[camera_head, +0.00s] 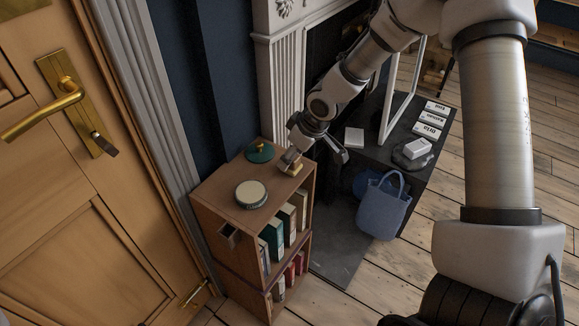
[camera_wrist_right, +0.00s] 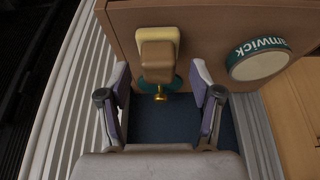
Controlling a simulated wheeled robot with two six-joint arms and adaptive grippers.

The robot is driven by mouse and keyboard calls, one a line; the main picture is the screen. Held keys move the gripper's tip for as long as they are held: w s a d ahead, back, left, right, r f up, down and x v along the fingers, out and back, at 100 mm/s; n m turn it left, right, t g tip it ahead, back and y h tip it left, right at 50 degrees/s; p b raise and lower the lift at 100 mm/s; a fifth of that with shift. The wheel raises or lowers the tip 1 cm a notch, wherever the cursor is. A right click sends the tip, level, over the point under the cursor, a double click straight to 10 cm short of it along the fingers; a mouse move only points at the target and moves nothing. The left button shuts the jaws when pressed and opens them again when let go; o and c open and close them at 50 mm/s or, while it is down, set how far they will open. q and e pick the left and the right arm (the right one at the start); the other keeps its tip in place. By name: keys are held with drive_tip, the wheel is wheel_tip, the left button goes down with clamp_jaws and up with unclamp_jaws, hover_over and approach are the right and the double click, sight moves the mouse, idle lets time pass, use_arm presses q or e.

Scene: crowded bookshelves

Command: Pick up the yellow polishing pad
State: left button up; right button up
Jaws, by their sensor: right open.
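The yellow polishing pad (camera_head: 290,160) lies near the back right edge of the small wooden bookcase top (camera_head: 222,180). In the right wrist view the pad (camera_wrist_right: 168,34) shows a pale yellow edge beneath a brown block-like part. My right gripper (camera_head: 318,142) is open and empty at that edge, close beside the pad. In the wrist view its two fingers (camera_wrist_right: 161,78) stand apart, with the pad lying between and just beyond their tips. I cannot tell whether a finger touches it. My left gripper is out of view.
A green domed object with a brass knob (camera_head: 260,151) and a round cream-topped tin (camera_head: 251,194) share the bookcase top. Books (camera_head: 273,238) fill its shelves.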

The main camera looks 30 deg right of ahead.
drive_tip(key=shift+w+f, duration=0.3)
drive_tip(key=shift+f, duration=0.35)
drive_tip(key=shift+c, duration=1)
clamp_jaws()
drive_tip(key=shift+s, duration=0.1)
drive_tip(key=shift+r, duration=0.1)
